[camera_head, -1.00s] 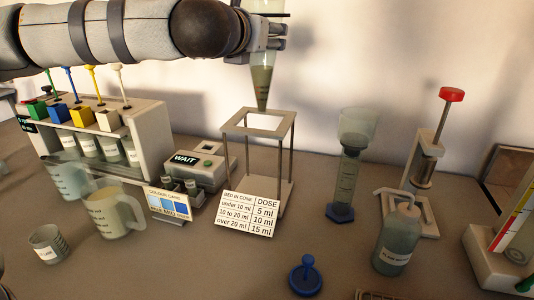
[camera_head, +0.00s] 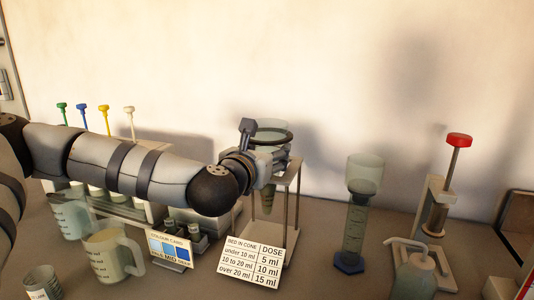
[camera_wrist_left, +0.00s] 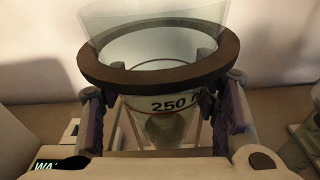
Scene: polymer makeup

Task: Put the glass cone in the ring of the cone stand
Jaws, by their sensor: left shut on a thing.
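The glass cone (camera_head: 270,130) has a dark collar around its upper part. Its narrow lower end shows between the posts of the cone stand (camera_head: 291,210), below the stand's square top. The collar sits above that top; the arm hides whether the cone rests on it. My left gripper (camera_head: 262,160) is shut on the cone just under the collar. In the left wrist view, the cone (camera_wrist_left: 175,103) stands upright between the two fingers, with "250" printed on it, and the stand's frame shows below. My right gripper is not in view.
A dose card (camera_head: 251,262) leans in front of the stand. A glass cylinder (camera_head: 355,215) with a blue foot stands to its right, then a red-knobbed stand (camera_head: 440,205) and a pump bottle (camera_head: 414,275). Jugs (camera_head: 110,255) and a colour card (camera_head: 171,248) are at left.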

